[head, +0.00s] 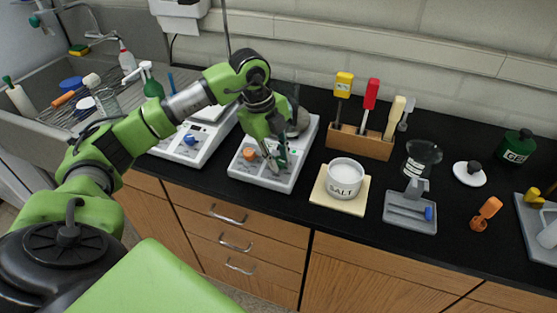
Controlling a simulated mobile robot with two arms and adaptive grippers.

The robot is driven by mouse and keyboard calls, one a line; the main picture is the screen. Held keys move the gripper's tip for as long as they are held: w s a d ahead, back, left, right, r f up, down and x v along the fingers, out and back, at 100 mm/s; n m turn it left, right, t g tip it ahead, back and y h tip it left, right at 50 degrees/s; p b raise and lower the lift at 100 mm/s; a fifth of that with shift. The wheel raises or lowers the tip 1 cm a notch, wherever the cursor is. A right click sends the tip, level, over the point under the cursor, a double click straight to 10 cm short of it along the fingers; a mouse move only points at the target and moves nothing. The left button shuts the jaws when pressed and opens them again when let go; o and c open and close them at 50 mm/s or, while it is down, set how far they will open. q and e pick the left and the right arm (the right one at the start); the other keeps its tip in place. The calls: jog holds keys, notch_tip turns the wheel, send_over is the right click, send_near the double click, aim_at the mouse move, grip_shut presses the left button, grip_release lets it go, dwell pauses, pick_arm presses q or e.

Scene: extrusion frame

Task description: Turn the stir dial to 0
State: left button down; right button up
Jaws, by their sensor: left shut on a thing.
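A white hotplate-style unit (239,173) stands near the front of the black counter, with an orange knob (249,154) on the left of its sloped front panel. My green left gripper (277,166) reaches down onto the right part of this panel, beside the orange knob. Its fingers are shut on what appears to be the stir dial, which they hide almost fully. The dial's pointer and scale cannot be read. My right gripper is not in view.
A similar white unit with a blue knob (189,140) stands close on the left, by the sink (40,140). To the right are a salt dish (345,178), a wooden tool rack (360,142) and a grey tray (410,212). A flask (422,156) stands behind the tray.

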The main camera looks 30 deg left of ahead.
pick_arm(q)
jog(key=n+b, duration=0.2)
jog(key=n, duration=0.2)
jog(key=shift+f+n+t, duration=0.1)
jog(key=shift+n+t, duration=0.2)
jog(key=shift+t, duration=0.1)
jog(key=shift+n+t+b, duration=0.3)
jog(key=shift+n+b, duration=0.35)
jog(key=shift+n, duration=0.95)
jog(key=c, duration=1.8)
grip_release()
jog(key=v, duration=1.2)
jog(key=shift+s+d, duration=0.1)
jog(key=shift+s, duration=0.05)
